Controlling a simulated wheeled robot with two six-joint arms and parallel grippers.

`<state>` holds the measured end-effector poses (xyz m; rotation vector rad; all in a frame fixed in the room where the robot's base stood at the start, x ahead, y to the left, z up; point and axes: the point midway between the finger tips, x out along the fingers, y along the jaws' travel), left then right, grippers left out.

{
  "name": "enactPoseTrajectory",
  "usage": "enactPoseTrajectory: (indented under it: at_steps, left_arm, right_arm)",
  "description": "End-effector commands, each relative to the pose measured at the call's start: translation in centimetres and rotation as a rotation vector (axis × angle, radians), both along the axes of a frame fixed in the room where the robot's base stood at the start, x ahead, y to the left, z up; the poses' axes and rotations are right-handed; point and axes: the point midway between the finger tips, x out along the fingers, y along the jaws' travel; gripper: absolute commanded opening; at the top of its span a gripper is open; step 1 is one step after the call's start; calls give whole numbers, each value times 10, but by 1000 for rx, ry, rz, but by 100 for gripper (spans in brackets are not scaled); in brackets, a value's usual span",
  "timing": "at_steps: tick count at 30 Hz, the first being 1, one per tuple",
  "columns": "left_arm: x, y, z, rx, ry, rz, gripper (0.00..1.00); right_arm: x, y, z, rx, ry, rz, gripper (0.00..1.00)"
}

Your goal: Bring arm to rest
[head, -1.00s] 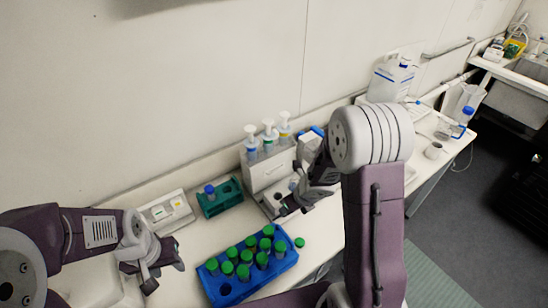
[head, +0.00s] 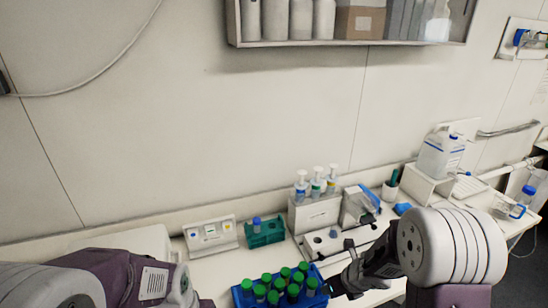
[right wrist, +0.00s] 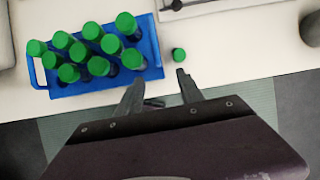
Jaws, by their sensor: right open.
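My right gripper (right wrist: 158,92) is open and empty in the right wrist view, its two fingers apart near the bench's front edge. In the head view my right gripper (head: 340,270) is beside the right end of the blue rack. My left arm comes in at the lower left of the head view; its gripper fingers lie at or below the picture's edge. The blue rack (right wrist: 152,48) holds several green-capped tubes and also shows in the head view (head: 240,297). A loose green cap (right wrist: 179,55) lies on the bench right of the rack.
A teal rack (head: 265,238) with one blue-capped tube stands behind the blue rack. A white panel device (head: 210,250) is left of it. Pump bottles (head: 317,183) stand on a white box. A wall shelf (head: 350,43) hangs above. The wall between is clear.

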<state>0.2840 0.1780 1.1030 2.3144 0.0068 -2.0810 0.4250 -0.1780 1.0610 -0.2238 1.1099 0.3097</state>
Motion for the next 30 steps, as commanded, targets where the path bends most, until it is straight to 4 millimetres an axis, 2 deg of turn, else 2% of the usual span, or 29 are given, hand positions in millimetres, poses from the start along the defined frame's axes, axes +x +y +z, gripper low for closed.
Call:
enactPoseTrajectory:
  at_steps: [1,4,7,11,14,17,20,24,26,27,30]
  left_arm:
    - [0,0,-10,0,0,0,44]
    - [0,0,-20,0,0,0,44]
    - [0,0,-27,0,0,0,44]
    - [0,0,-38,0,0,0,44]
    - [0,0,-44,0,0,0,44]
    - [0,0,-49,0,0,0,44]
    - [0,0,-54,0,0,0,44]
    - [0,0,-53,0,0,0,44]
    - [0,0,-53,0,0,0,44]
    - [0,0,-53,0,0,0,44]
    - [0,0,-53,0,0,0,44]
  right_arm:
    - [3,3,-1,3,-22,-3,45]
    - [6,5,7,24,-58,-75,45]
    - [6,1,14,73,-70,-246,45]
    - [-2,-8,18,197,-59,-601,45]
    - [-15,-16,18,318,-33,-929,45]
    - [-33,-21,14,467,10,-1317,45]
    - [-61,-23,7,643,77,-1811,45]
    - [-109,-14,-3,852,187,-2623,45]
    - [-125,-8,-8,887,208,-2907,45]
    - [-132,-4,-10,-872,-203,2955,45]
    - [-141,-1,-11,-773,-156,2746,45]
